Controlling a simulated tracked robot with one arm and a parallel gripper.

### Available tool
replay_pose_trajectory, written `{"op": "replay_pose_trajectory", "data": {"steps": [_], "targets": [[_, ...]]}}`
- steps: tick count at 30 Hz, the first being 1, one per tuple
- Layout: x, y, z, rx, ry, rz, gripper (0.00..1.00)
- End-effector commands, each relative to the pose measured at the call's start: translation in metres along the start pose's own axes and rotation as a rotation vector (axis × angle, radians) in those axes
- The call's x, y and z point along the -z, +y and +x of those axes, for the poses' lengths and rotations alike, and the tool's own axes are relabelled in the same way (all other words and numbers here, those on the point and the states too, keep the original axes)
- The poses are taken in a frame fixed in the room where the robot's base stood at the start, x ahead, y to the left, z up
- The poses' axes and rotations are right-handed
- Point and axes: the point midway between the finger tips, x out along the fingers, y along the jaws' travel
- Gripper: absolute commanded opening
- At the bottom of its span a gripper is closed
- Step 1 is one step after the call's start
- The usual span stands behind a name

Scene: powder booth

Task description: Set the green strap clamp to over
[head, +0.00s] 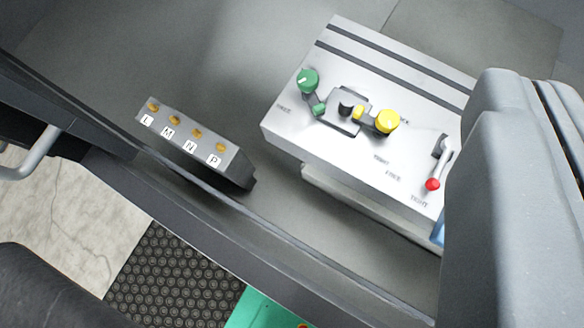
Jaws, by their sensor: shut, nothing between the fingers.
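The green strap clamp (308,81) sits at the left end of a pale grey panel box in the head view. It has a round green knob with a white mark, and a short grey bar runs from it down to a small green tip (319,110). The tip lies beside the left edge of a dark grey plate with a black knob (346,107). Small lettering near the clamp is too blurred to read surely. I do not see my gripper's fingertips; a large grey rounded body covers the right side and hides the panel's right end.
A yellow clamp (388,122) stands right of the black knob. A red-tipped lever (433,184) is farther right. A grey block (196,142) with brass studs marked with letters stands left. A dark rail crosses below. A black studded mat (170,278) lies at the bottom.

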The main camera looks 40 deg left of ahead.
Motion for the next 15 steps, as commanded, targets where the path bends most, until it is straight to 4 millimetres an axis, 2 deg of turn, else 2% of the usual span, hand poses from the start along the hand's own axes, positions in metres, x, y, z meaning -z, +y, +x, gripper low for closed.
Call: {"op": "replay_pose_trajectory", "data": {"steps": [1,6,9,12,15], "targets": [[-0.021,-0.024,0.031,0.026,-0.059,-0.052,0.00],[-0.085,-0.090,0.104,0.081,-0.215,-0.234,0.00],[-0.122,-0.126,0.135,0.108,-0.289,-0.343,0.00],[-0.154,-0.156,0.158,0.127,-0.344,-0.435,0.00],[-0.175,-0.176,0.170,0.141,-0.377,-0.502,0.00]]}}
